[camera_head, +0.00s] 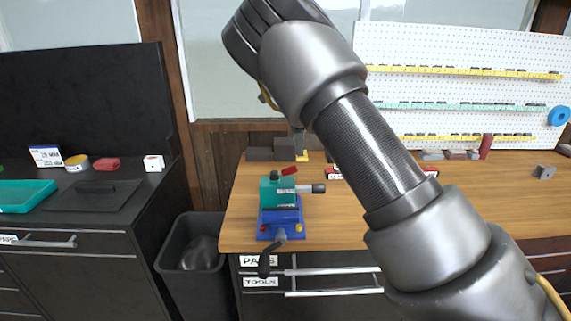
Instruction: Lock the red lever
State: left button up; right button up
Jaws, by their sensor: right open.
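The red lever (289,171) is a small red piece on top of a teal block (272,192), tilted up slightly to the right. The block sits on a blue vise-like base (280,217) at the left front of the wooden bench. A crank with a black grip (265,266) hangs over the bench's front edge. I cannot tell whether the lever is locked. My right arm crosses in front from the lower right to the top centre. My left gripper is out of view.
The wooden bench (480,200) is mostly clear to the right, with a grey block (544,172) there. Drawers marked PARTS and TOOLS are below. A black bin (168,265) stands left of the bench. A dark cabinet at left carries a teal tray (22,196).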

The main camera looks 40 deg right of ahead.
aim_at(285, 173)
jog(key=shift+n+y, duration=0.3)
jog(key=f+p, duration=0.1)
jog(key=f, duration=0.2)
jog(key=w+f+p, duration=0.1)
jog(key=f, duration=0.2)
jog(key=w+f+p, duration=0.1)
jog(key=f, duration=0.2)
jog(key=shift+w+a, duration=0.15)
jog(key=shift+a, duration=0.15)
